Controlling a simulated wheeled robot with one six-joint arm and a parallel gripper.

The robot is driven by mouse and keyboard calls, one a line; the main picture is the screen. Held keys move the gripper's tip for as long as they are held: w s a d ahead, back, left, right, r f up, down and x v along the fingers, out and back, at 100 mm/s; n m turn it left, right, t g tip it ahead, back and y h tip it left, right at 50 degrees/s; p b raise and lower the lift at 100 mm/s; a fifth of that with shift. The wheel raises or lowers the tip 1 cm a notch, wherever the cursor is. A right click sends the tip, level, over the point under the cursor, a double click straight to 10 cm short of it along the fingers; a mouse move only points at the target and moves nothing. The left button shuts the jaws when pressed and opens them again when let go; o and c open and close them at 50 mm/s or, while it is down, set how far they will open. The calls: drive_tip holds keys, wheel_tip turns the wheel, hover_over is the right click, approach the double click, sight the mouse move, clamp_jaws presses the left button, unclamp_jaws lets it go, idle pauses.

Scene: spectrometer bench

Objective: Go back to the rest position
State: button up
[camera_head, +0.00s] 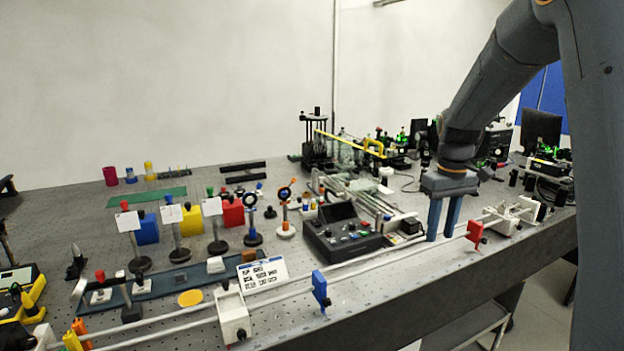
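My gripper (443,238) points straight down over the right part of the bench, close to the front rail (380,263). Its two blue-grey fingers show a narrow gap between them, and I see nothing held there. The fingertips are at or just above the rail; I cannot tell whether they touch it. A red clamp (475,233) stands on the rail just right of the fingers. A dark control box (341,233) with a screen and buttons sits just left of them.
A blue clamp (320,291) and a white carriage (232,315) sit on the rail further left. Several card holders on posts, such as one (172,215), crowd the left. A yellow bar (345,142) and glassware stand behind. The bench's front edge (420,299) lies below the gripper.

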drive_tip(key=s+a+f+m, duration=0.1)
drive_tip(key=s+a+f, duration=0.2)
drive_tip(key=s, duration=0.5)
drive_tip(key=s+a+f+m, duration=0.1)
drive_tip(key=s+a+f, duration=0.2)
drive_tip(key=s, duration=0.6)
drive_tip(key=s+a+f, duration=0.2)
drive_tip(key=s+a, duration=0.4)
drive_tip(key=s, duration=0.2)
drive_tip(key=shift+s+a+f+m, duration=0.3)
drive_tip(key=shift+a+f+m, duration=0.05)
drive_tip(key=shift+f+m, duration=0.05)
